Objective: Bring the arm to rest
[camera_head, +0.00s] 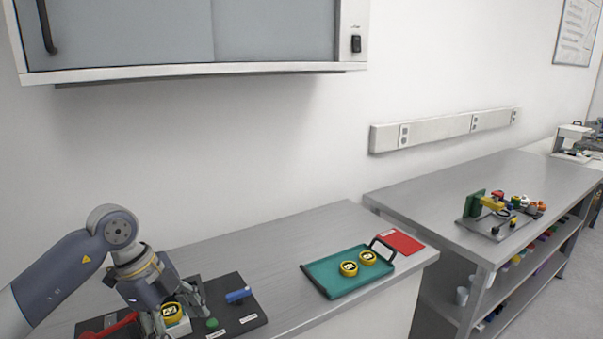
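My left arm comes in from the left. Its gripper (177,318) points down over the dark fixture board (252,318) at the front left. Its fingers are spread on either side of a round yellow-rimmed piece (170,309), which sits on a small white block (180,328). The right finger looks apart from the piece; contact on the left side is hard to see. My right gripper is not in view.
The board also carries a blue-handled part (238,295), a green knob (212,323) and a red part (112,327). A teal tray (335,284) holds two yellow-rimmed pieces, with a red card (402,242) behind. A wall cabinet (190,72) hangs above. Bare bench lies between board and tray.

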